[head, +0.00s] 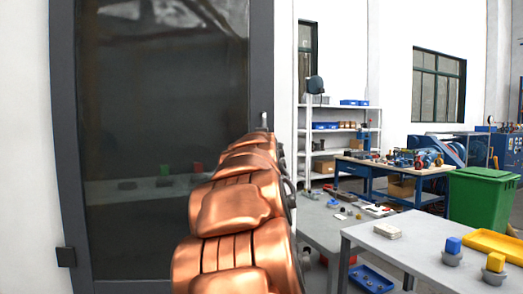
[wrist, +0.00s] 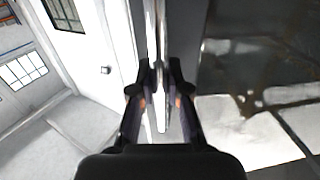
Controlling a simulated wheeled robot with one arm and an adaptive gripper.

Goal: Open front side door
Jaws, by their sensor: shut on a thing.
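The door (head: 160,150) fills the left half of the head view, with a dark frame and a dark, reflecting glass pane. Its slim metal handle (head: 264,120) shows at the right edge of the frame, just beyond the end of my copper-coloured arm. In the wrist view the handle (wrist: 162,115) is a narrow upright bar running between the two dark fingers of my gripper (wrist: 157,92). My gripper is shut on it. The door glass (wrist: 265,60) lies to the right there. My arm hides the gripper in the head view. I cannot tell whether the door stands slightly ajar.
Right of the door, a grey table (head: 430,245) holds small blue and yellow parts. A green bin (head: 484,198), a blue workbench (head: 385,170) and a white shelf (head: 340,135) stand behind. A white wall (head: 25,150) borders the door on the left.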

